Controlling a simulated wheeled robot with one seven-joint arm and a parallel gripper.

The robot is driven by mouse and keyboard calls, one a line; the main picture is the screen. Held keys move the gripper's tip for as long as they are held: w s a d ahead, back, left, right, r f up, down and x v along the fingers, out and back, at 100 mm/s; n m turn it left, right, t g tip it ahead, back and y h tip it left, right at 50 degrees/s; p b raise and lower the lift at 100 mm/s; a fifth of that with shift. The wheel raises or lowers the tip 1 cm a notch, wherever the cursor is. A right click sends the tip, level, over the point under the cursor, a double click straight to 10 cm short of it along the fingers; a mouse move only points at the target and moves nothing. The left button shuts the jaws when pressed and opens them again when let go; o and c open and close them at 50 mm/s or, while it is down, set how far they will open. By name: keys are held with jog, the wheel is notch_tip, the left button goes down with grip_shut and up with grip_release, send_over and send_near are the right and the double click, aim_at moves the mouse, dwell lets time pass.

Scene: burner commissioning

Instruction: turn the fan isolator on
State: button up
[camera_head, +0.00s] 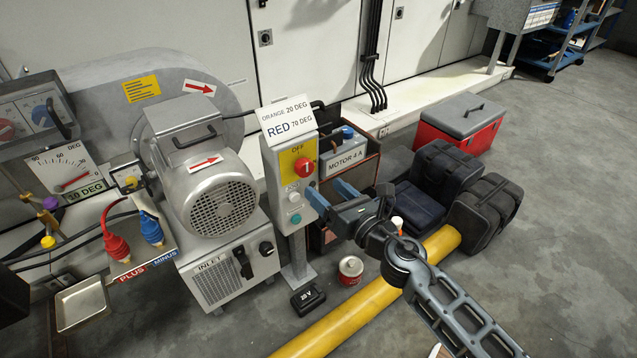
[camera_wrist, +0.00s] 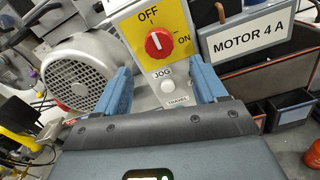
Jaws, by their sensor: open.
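The isolator is a red rotary knob (camera_head: 303,167) on a yellow plate marked OFF and ON, on the front of a grey post-mounted box (camera_head: 271,178). In the wrist view the knob (camera_wrist: 158,43) has a white mark that points up toward OFF. A white JOG button (camera_wrist: 168,87) and a green button marked TRAVEL sit below it. My gripper (camera_head: 331,192) is open and empty, just in front of the box and lower than the knob. In the wrist view its blue fingers (camera_wrist: 158,72) stand either side of the box's lower front, apart from the knob.
A sign MOTOR 4 A (camera_head: 346,159) stands on an open bin right of the box. The grey fan motor (camera_head: 208,170) is close on the left.

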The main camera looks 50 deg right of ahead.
aim_at(307, 172)
jog(key=shift+p+x, duration=0.65)
jog(key=shift+x, duration=3.2)
jog(key=shift+c, duration=0.2)
jog(key=c, duration=1)
